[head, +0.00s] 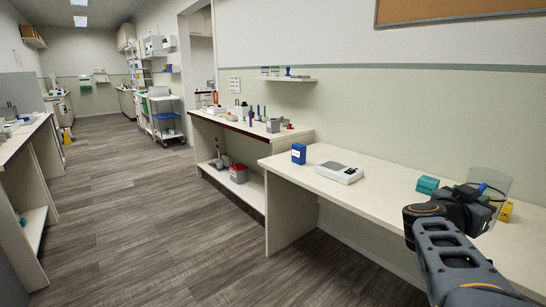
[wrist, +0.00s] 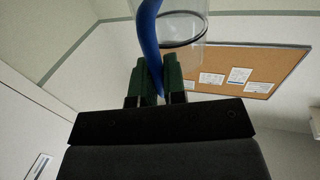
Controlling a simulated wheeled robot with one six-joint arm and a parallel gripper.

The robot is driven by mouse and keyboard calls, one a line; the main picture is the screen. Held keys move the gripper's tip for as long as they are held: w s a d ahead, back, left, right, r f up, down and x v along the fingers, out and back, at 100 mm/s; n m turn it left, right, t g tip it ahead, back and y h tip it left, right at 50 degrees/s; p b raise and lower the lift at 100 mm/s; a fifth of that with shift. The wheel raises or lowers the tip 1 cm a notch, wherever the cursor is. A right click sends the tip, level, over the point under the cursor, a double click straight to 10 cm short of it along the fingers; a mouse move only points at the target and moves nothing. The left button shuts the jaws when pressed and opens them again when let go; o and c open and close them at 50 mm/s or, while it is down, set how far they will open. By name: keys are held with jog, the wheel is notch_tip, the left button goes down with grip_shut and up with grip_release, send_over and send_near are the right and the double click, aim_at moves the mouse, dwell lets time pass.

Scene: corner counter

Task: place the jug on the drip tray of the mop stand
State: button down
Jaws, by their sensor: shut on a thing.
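The jug is clear with a blue handle. It shows in the head view (head: 499,181) at the right, above the near counter, and at the top of the wrist view (wrist: 184,28). My gripper (head: 482,195) is shut on the jug's blue handle. In the wrist view its green fingers (wrist: 161,78) stand on either side of the handle's lower end. The jug's body lies beyond the fingers, and nothing can be seen inside it. I cannot make out the mop stand or its drip tray for certain.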

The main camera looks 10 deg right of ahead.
jog(key=w+a+f+n+t+y, duration=0.45)
jog(key=w+a+f, duration=0.25)
jog(key=w+f, duration=0.3)
jog(key=w+a+f+n+t+y, duration=0.4)
jog(key=w+a+f+t, duration=0.2)
jog(key=w+f, duration=0.35)
jog(key=a+f+n+t+y, duration=0.1)
jog(key=a+f+n+y, duration=0.25)
jog(key=a+f, duration=0.8)
jog(key=a+f+n+t+y, duration=0.25)
jog(key=a+f+y, duration=0.4)
jog(key=f, duration=0.85)
jog(key=s+r+p, duration=0.2)
jog(key=r+p, duration=1)
jog(key=r, duration=0.1)
jog(key=s+r+g+h+p, duration=0.1)
jog(key=s+r+p, duration=0.1)
jog(key=r+p, duration=1)
jog(key=shift+s+a+r, duration=0.4)
jog(key=shift+r, duration=0.3)
